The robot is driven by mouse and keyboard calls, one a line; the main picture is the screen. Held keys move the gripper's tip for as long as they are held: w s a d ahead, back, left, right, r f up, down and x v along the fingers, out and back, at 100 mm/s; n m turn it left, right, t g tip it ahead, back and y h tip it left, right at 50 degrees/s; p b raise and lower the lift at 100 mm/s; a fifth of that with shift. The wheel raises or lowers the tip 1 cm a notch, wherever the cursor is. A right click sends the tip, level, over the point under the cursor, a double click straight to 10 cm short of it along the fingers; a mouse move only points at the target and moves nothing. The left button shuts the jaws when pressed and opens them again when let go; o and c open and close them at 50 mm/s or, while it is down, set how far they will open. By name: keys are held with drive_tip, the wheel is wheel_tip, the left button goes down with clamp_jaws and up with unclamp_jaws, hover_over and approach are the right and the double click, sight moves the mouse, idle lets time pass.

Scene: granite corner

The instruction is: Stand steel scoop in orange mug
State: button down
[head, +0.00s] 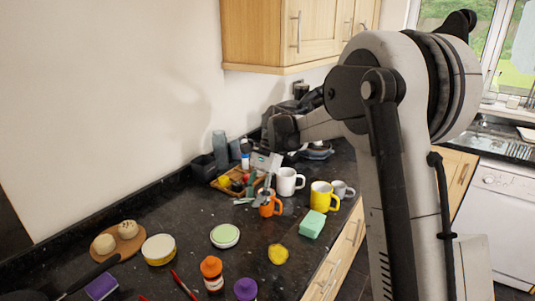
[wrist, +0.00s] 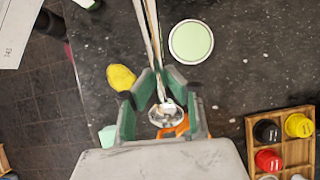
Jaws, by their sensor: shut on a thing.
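The orange mug (head: 268,208) stands on the dark counter in the head view. In the wrist view only a small orange part of the mug (wrist: 181,128) shows; my gripper and the scoop hide the rest. My gripper (wrist: 160,88) has green-lined fingers and is shut on the steel scoop (wrist: 166,116), whose shiny end shows between them. Its long thin part runs to the top of the wrist view. In the head view my gripper (head: 270,172) is right above the mug. I cannot tell whether the scoop is inside the rim.
A white mug (head: 288,181), a yellow mug (head: 323,196) and a green block (head: 312,223) stand close on the right. A green-topped round container (head: 225,236) and a yellow item (head: 278,254) lie in front. A wooden tray (wrist: 250,130) with jars is nearby.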

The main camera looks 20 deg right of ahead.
drive_tip(key=w+r+m+t+y, duration=0.45)
drive_tip(key=m+t+y, duration=0.3)
drive_tip(key=m, duration=0.35)
wheel_tip(320, 180, up, 5)
drive_tip(key=m+t, duration=0.6)
drive_tip(key=t, duration=0.4)
hover_over(271, 205)
drive_tip(key=w, duration=0.2)
wheel_tip(271, 205, down, 12)
drive_tip(key=b, duration=0.9)
drive_tip(key=shift+f+b, duration=0.25)
drive_tip(key=shift+b, duration=0.15)
drive_tip(key=shift+a, duration=0.1)
drive_tip(key=c, duration=1.7)
unclamp_jaws()
drive_tip(key=shift+s, duration=0.1)
